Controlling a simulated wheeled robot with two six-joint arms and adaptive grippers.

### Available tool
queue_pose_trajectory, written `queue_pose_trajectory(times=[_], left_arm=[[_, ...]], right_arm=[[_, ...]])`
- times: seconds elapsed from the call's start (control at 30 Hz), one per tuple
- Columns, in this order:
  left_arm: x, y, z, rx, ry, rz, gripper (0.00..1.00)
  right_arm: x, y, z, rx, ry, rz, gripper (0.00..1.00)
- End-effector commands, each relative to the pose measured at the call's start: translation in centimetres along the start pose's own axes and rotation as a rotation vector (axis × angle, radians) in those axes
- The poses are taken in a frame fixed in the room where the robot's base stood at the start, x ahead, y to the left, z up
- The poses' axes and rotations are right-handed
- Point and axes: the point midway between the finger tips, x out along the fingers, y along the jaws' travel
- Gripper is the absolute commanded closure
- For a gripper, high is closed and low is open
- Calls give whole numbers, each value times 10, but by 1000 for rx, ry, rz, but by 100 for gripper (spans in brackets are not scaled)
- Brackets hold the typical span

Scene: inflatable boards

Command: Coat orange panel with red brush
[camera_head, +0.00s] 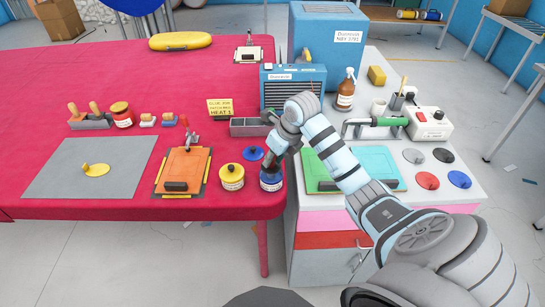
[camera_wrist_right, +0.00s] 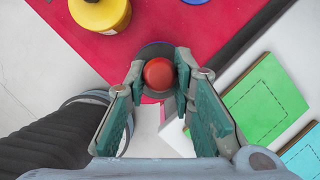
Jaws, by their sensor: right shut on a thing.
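The orange panel (camera_head: 185,165) lies on a dark-edged board on the red table, with a red-handled clamp (camera_head: 189,133) at its top and a dark block on its lower edge. My right gripper (camera_head: 276,156) is right of the panel, directly above the blue jar (camera_head: 271,181). In the right wrist view, the gripper (camera_wrist_right: 160,84) is closed around a red round-topped handle (camera_wrist_right: 158,73), which I take to be the red brush. The jar's dark rim (camera_wrist_right: 154,49) shows behind it; the bristles are hidden. My left gripper is not in view.
A yellow jar (camera_head: 231,177) and a blue lid (camera_head: 253,153) stand between panel and blue jar. A grey tray (camera_head: 250,127) and a blue heater (camera_head: 292,88) are behind. The white bench on the right holds a green board (camera_head: 318,167). The grey mat (camera_head: 90,170) lies left.

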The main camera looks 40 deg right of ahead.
Motion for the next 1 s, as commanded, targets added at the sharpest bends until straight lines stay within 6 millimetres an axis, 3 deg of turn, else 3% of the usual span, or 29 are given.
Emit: queue_pose_trajectory(times=[0.53, 1.0], left_arm=[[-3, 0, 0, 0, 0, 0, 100], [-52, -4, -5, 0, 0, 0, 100]], right_arm=[[-2, 0, 0, 0, 3, 2, 100], [-55, 0, 22, 0, 2, 0, 100]])
